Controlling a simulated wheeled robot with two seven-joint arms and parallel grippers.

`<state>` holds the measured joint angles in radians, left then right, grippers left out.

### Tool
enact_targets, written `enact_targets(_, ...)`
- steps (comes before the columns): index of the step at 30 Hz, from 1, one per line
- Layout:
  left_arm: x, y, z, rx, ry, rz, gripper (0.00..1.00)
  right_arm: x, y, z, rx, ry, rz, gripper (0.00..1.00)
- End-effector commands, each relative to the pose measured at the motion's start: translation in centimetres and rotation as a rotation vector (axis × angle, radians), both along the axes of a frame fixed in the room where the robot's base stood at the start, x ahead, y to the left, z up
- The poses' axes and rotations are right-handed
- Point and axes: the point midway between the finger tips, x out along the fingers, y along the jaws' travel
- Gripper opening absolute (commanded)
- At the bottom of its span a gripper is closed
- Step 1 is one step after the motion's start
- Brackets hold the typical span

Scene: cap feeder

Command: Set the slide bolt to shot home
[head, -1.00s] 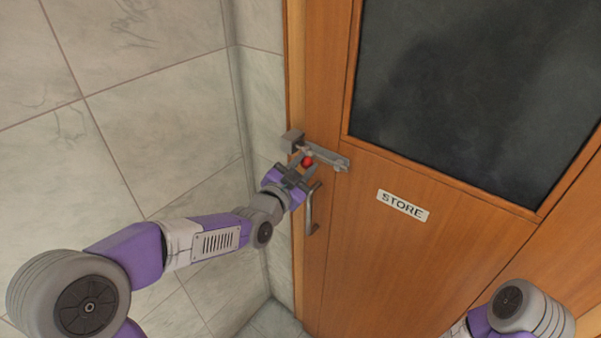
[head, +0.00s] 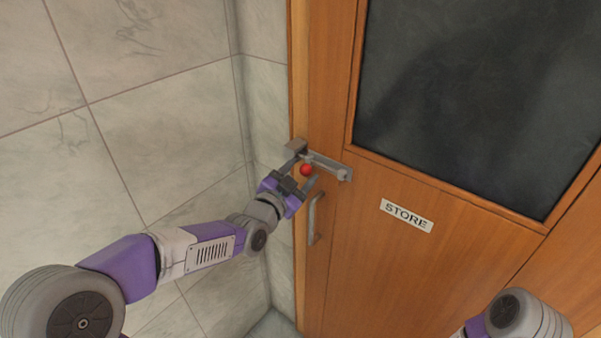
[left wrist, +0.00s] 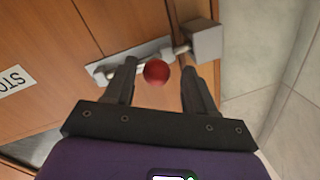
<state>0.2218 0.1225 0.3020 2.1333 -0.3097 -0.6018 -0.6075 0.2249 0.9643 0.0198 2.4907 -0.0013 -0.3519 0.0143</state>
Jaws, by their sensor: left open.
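The slide bolt (head: 328,165) is a grey bar on the wooden door, with a red ball knob (head: 306,170). Its grey keeper block (head: 296,146) sits on the frame side at the left. In the left wrist view, the bolt's rod reaches the keeper (left wrist: 205,41), though how deep it goes is hidden. My left gripper (head: 302,172) is open, with one finger on each side of the knob. The knob (left wrist: 156,72) shows between the fingers, with gaps to both, in the left wrist view. My right gripper is out of view.
A curved door handle (head: 313,219) is just below the bolt, close to my left gripper. A STORE sign (head: 406,215) and a dark window pane (head: 470,95) are to the right. A tiled wall (head: 165,120) stands close on the left.

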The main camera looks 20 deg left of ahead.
Motion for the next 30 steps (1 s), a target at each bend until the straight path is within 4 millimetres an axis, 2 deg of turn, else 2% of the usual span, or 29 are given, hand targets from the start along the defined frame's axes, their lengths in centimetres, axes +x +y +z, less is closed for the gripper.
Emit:
enact_targets(9, -4.6, 1.4, 0.1, 0.001, -0.003, 0.004, 0.55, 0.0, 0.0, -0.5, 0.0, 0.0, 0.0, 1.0)
enact_targets(15, -6.4, 1.9, 0.1, 0.0, -0.003, 0.003, 0.55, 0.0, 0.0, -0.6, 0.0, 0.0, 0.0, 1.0)
enact_targets(30, -6.7, 2.0, 0.1, -0.001, -0.001, 0.004, 0.55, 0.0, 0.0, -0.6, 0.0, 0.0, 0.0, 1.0)
